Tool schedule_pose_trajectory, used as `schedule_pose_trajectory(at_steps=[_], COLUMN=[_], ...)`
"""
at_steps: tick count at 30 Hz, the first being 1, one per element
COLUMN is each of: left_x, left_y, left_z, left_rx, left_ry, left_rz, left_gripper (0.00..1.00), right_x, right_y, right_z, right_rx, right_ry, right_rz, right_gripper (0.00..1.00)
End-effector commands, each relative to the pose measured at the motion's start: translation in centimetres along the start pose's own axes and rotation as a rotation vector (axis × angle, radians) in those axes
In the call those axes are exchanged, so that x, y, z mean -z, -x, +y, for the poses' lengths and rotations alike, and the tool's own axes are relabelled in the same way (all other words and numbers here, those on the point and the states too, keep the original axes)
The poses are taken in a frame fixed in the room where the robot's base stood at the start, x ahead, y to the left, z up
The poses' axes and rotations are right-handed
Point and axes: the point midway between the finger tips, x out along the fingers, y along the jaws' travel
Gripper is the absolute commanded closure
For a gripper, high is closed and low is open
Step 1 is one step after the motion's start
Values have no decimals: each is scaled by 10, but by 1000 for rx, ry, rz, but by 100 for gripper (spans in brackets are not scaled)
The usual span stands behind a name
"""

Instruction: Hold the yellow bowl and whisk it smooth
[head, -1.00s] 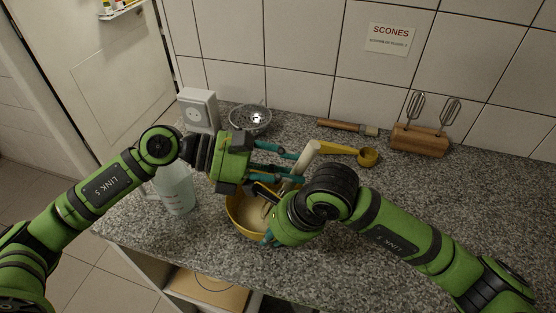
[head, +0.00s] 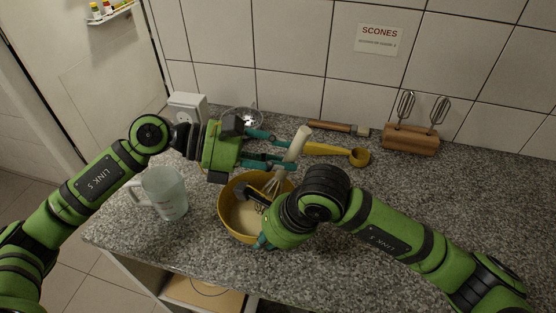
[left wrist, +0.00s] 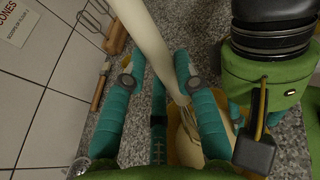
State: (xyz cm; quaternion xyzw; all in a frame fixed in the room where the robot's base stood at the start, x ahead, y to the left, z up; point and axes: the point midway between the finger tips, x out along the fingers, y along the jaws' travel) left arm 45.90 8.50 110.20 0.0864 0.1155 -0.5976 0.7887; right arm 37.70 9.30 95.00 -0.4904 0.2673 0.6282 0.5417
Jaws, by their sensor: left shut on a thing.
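The yellow bowl (head: 229,225) stands on the counter with pale mix inside. My left gripper (head: 290,150) is shut on the pale handle of a whisk (head: 298,143), above the bowl's far right side. The whisk tilts, and its wires (head: 273,184) reach down into the bowl; whether their ends touch the mix is hidden. The left wrist view shows the handle (left wrist: 145,40) between the fingers. My right gripper (head: 257,216) is at the bowl's right side, partly hidden by its own wrist; I cannot see whether it grips the rim.
A clear jug (head: 166,194) stands left of the bowl. Behind are a white box with a dial (head: 187,110), a metal strainer (head: 243,119), a brush (head: 338,127), a yellow scoop (head: 358,156) and a wooden stand with beaters (head: 410,138). The counter at right is clear.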

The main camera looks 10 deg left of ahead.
Motion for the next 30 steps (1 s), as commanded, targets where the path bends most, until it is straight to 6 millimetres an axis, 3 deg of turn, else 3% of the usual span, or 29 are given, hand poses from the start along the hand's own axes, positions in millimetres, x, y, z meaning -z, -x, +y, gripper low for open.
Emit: schedule_pose_trajectory(at_steps=[21, 30], left_x=[-58, -70], left_y=[-4, -4], left_z=[0, 0], left_rx=[0, 0], left_ry=[-3, -1], left_rz=[-1, 1], left_gripper=[100, 100], right_x=[1, 1], right_y=[-3, -4], right_z=[4, 4], right_rx=[-14, -14], right_ry=[-3, -3], right_rz=[2, 2], right_gripper=[100, 100])
